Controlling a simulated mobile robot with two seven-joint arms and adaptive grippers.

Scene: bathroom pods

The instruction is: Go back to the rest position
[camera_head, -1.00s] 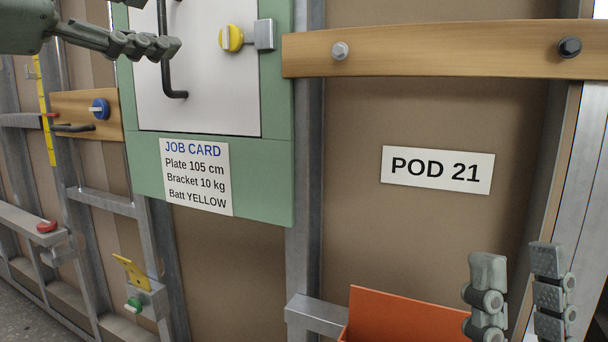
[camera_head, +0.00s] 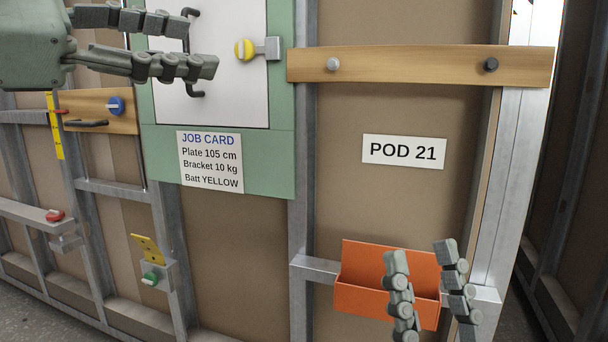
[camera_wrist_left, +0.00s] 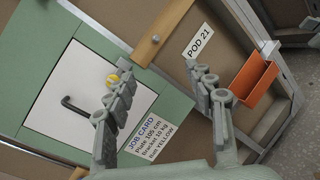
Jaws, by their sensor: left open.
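My left gripper (camera_head: 200,44) comes in from the left, in front of the white door panel (camera_head: 215,100) in its green frame. Its two fingers are spread with nothing between them. In the left wrist view, its fingers (camera_wrist_left: 160,74) are also apart, with the door panel and the job card (camera_wrist_left: 141,136) behind them. My right gripper (camera_head: 420,250) shows at the lower right, its fingers pointing up and apart, in front of the orange bin (camera_head: 355,300). Nothing shows between its fingers. They hide part of the bin.
A wooden rail (camera_head: 420,66) with two bolts crosses the wall above the POD 21 sign (camera_head: 404,151). A blue knob (camera_head: 115,105), a red knob (camera_head: 54,215) and a green knob (camera_head: 150,278) are further left.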

